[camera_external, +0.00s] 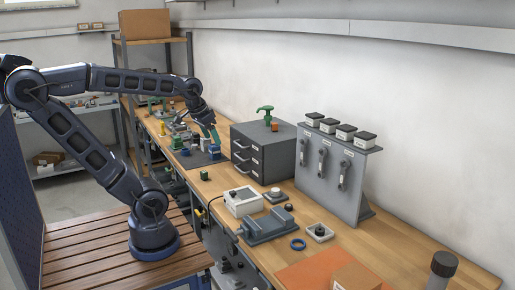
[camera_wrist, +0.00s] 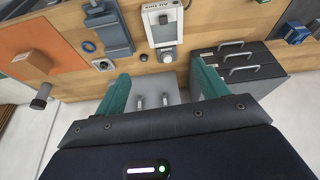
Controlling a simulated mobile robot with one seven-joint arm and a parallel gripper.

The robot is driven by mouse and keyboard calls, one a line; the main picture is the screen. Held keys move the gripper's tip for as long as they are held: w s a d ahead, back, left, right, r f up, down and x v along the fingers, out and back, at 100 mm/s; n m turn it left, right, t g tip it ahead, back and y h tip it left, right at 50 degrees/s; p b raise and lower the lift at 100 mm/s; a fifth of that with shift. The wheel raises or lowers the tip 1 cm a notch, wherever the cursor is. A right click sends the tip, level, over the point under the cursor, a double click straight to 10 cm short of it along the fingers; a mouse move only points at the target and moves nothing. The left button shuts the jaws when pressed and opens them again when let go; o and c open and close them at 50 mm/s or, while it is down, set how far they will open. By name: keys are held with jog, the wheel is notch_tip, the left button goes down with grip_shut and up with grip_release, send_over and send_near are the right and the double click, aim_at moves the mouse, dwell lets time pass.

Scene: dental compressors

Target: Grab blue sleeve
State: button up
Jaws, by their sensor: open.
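My gripper (camera_external: 212,133) is over the far left part of the workbench, its teal fingers pointing down. In the wrist view the fingers of my gripper (camera_wrist: 160,85) are spread apart with nothing seen held between them. A small blue piece (camera_external: 214,152) is just below the fingertips in the external view; it is too small to tell whether it is the sleeve or whether the fingers touch it. A blue ring (camera_external: 298,244) lies flat on the bench near the front right and also shows in the wrist view (camera_wrist: 89,46).
A grey drawer cabinet (camera_external: 264,148) with a green bottle (camera_external: 265,115) on top stands right of my gripper. Beyond it are a grey rack (camera_external: 330,180), a white box (camera_external: 243,201), a vise (camera_external: 268,226) and an orange mat (camera_external: 305,272). Small parts crowd the bench around my gripper.

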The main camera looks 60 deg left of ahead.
jog(key=w+a+r+n, duration=0.2)
jog(key=w+a, duration=0.5)
jog(key=w, duration=0.2)
jog(key=w+a+f+n+g, duration=0.15)
jog(key=w+a, duration=0.25)
jog(key=a, duration=0.5)
jog(key=w+a+f+n, duration=0.15)
jog(key=w+a, duration=0.25)
jog(key=a, duration=0.6)
jog(key=w+a+f+n+g, duration=0.15)
jog(key=w+a, duration=0.25)
jog(key=a, duration=0.5)
jog(key=n+g, duration=0.1)
jog(key=n, duration=0.5)
send_over(185, 152)
jog(key=w+a, duration=0.1)
jog(key=a, duration=0.1)
notch_tip(185, 152, down, 22)
notch_tip(185, 152, down, 4)
jog(key=shift+f, duration=0.2)
jog(key=shift+a+f, duration=0.2)
jog(key=shift+f, duration=2.65)
jog(key=shift+c, duration=0.2)
